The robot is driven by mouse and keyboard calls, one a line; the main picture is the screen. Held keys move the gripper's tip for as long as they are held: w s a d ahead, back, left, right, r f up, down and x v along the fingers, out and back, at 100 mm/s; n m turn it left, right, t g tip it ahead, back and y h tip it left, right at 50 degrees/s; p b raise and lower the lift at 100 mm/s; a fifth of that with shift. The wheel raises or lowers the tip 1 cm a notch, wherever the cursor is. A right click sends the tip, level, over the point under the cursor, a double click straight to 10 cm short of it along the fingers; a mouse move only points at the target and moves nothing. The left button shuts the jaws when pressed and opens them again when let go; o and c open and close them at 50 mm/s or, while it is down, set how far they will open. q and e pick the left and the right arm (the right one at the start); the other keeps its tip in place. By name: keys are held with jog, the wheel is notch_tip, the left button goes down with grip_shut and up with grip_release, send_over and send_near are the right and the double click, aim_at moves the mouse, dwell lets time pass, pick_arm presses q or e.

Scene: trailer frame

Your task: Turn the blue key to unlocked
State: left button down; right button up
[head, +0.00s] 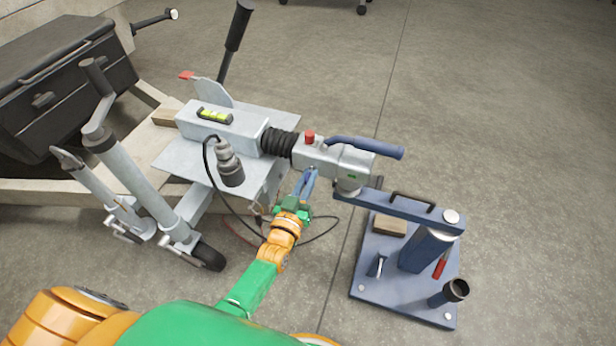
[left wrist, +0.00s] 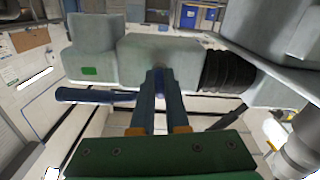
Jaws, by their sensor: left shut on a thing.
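The grey coupling head (head: 325,157) sits at the end of the trailer drawbar, over the blue stand. It also fills the upper middle of the left wrist view (left wrist: 160,47). My left gripper (head: 310,175) reaches up to the near side of the coupling, with its blue fingers close together. In the left wrist view my left gripper (left wrist: 159,74) has its fingertips at the coupling's side face, shut on the blue key. The key itself is hidden by the fingers, so its turn angle cannot be told. My right gripper is not in view.
A blue coupling handle (head: 365,147) and red button (head: 309,137) are on top of the coupling. A black bellows (head: 278,142) and a hanging plug (head: 229,165) are to the left. The blue stand (head: 400,265) is at right.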

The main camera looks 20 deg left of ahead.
pick_arm(q)
jog(key=shift+f+m, duration=0.1)
jog(key=shift+m, duration=0.8)
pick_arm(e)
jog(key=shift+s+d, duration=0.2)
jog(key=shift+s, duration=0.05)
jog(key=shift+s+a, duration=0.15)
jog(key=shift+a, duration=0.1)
pick_arm(q)
jog(key=c, duration=0.9)
grip_release()
